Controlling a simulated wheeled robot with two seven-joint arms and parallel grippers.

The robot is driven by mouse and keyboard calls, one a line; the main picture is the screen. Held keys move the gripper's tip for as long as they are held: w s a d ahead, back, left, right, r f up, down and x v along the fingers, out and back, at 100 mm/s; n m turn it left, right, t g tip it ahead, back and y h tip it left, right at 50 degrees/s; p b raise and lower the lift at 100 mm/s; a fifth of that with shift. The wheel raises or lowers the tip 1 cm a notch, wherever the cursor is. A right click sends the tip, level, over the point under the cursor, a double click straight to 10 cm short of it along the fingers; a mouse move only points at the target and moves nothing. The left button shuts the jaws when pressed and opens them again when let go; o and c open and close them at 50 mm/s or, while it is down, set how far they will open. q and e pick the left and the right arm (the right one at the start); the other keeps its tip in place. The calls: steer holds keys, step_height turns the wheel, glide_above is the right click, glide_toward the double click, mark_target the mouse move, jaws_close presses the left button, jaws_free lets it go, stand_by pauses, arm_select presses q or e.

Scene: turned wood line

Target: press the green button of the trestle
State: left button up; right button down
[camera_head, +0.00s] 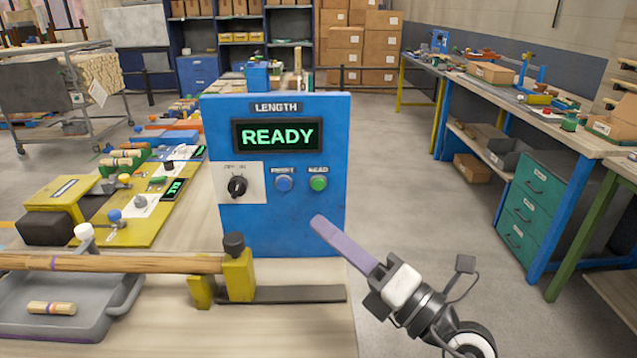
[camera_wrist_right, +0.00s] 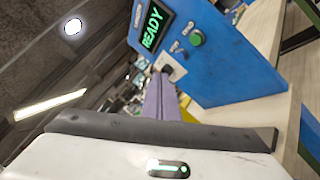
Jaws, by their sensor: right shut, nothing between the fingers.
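A blue upright panel (camera_head: 275,225) labelled LENGTH stands on the wooden bench. Its screen (camera_head: 278,136) reads READY in green. Below the screen are a black knob (camera_head: 237,187), a blue button (camera_head: 284,183) and, at the right, the green button (camera_head: 318,183). The green button also shows uncovered in the right wrist view (camera_wrist_right: 197,39). My right gripper (camera_head: 319,221) is shut and empty, its purple fingers together. In the head view its tips appear just below the green button, not covering it; the exact depth gap is hard to tell. My left gripper is not in view.
A wooden rod (camera_head: 120,263) rests on a yellow support (camera_head: 238,275) in front of the panel. A grey tray (camera_head: 95,318) holds a short wooden piece (camera_head: 52,308). Yellow fixtures stand at left. Clear floor lies right of the bench, before another workbench (camera_head: 520,105).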

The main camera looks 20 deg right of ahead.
steer(key=shift+w, duration=0.15)
steer(key=b, duration=0.3)
glide_toward(318, 184)
steer(key=w+a+r, duration=0.1)
steer(key=w+a, duration=0.2)
steer(key=a, duration=0.1)
steer(key=shift+w+a+r, duration=0.25)
steer(key=shift+w, duration=0.1)
stand_by(1.7)
steer(key=shift+w+d, duration=0.15)
steer(key=shift+w, duration=0.25)
steer(key=shift+w+d, duration=0.1)
steer(key=shift+w, duration=0.25)
stand_by(0.5)
steer(key=shift+s, duration=0.1)
steer(key=shift+s+a+p, duration=0.2)
steer(key=shift+s+p, duration=0.3)
steer(key=shift+s, duration=0.15)
